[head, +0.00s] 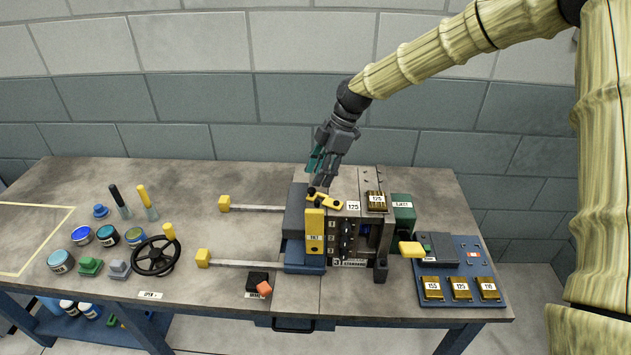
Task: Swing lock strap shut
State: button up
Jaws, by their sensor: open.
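A mould block (353,230) stands on the workbench with dark metal plates and number labels on its front. A short yellow strap with dark round ends (324,201), which looks like the lock strap, lies slanted across the top of the block. A labelled yellow upright plate (314,232) is just below it on the front. My gripper (320,182) points down just above the strap's left end, with its fingers apart and nothing seen between them. I cannot tell whether a finger touches the strap.
Two rails with yellow ends (224,203) reach left from the block. A black handwheel (156,256), several jars (61,261) and two upright handled tools (148,202) stand at left. A blue tray (459,268) with brass blocks lies right. A wall is behind.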

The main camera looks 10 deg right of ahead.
jog(key=v, duration=0.8)
